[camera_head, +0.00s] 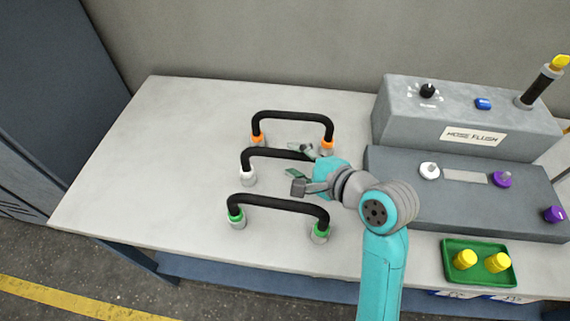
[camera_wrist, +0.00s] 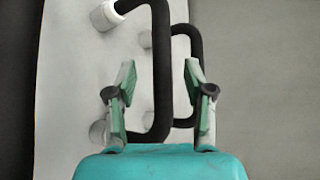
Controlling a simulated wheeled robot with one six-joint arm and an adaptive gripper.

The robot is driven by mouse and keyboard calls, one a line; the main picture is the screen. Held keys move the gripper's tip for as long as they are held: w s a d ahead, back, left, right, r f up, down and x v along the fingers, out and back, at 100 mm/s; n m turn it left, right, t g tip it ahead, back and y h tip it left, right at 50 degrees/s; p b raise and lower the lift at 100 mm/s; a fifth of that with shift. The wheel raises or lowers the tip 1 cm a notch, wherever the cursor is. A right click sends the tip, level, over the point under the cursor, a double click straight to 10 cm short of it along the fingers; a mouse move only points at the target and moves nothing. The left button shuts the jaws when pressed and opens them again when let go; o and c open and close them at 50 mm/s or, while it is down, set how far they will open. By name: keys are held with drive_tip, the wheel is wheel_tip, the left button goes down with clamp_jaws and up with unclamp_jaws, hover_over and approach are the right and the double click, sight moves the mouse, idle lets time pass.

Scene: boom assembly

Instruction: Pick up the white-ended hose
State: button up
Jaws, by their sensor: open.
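The white-ended hose (camera_head: 272,153) is a black arch standing on the table between two other hoses. Its white left end (camera_head: 248,176) shows in the head view; its right end is hidden behind my gripper (camera_head: 298,160). My gripper is open at the right part of this hose. In the wrist view, the hose's black bar (camera_wrist: 160,85) runs between the two green-padded fingers of my gripper (camera_wrist: 159,65), with gaps visible on both sides. A white collar (camera_wrist: 124,5) shows on its upper end there.
An orange-ended hose (camera_head: 290,115) stands behind and a green-ended hose (camera_head: 278,203) in front, both close by. At right are the grey hose-flush box (camera_head: 415,125), a lower panel with knobs (camera_head: 400,160), and a green tray (camera_head: 482,281) with yellow caps. The left tabletop (camera_head: 160,160) is clear.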

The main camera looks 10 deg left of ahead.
sight(286, 156)
drive_tip(key=x, duration=0.3)
drive_tip(key=shift+a+r, duration=0.1)
drive_tip(key=shift+a, duration=0.2)
drive_tip(key=shift+x, duration=0.75)
clamp_jaws()
